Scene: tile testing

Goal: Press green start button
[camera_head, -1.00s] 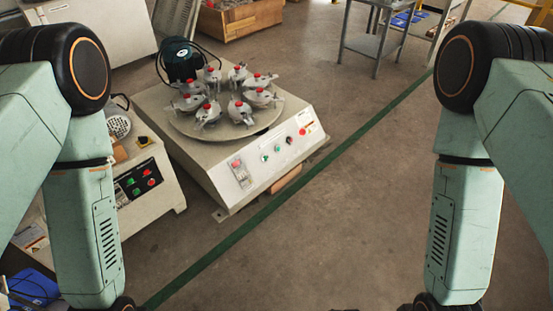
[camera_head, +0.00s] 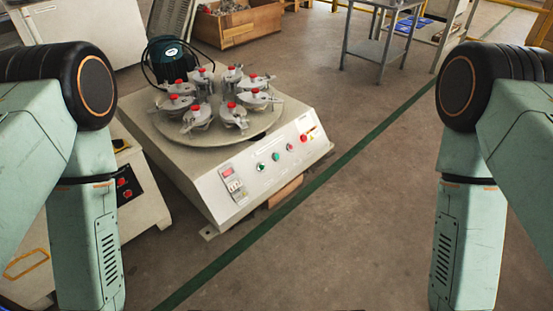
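A low beige machine (camera_head: 215,208) stands on the floor at the centre left, with a round turntable carrying several red-topped metal clamps. Its sloped front panel has a row of small round controls. Two look green: one green control (camera_head: 261,168) to the left and another green control (camera_head: 276,157) just right of it. A pinkish-red button (camera_head: 290,147) and a red switch (camera_head: 304,138) follow to the right. Labels are too small to read. Both my arms hang at the sides of the view, apart from the machine. Both grippers are below the picture and not seen.
A second control box with red buttons (camera_head: 127,194) stands at left, partly hidden by my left arm. A green floor line (camera_head: 330,176) runs diagonally past the machine. A metal table (camera_head: 378,48) stands at the back. The floor in the centre right is clear.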

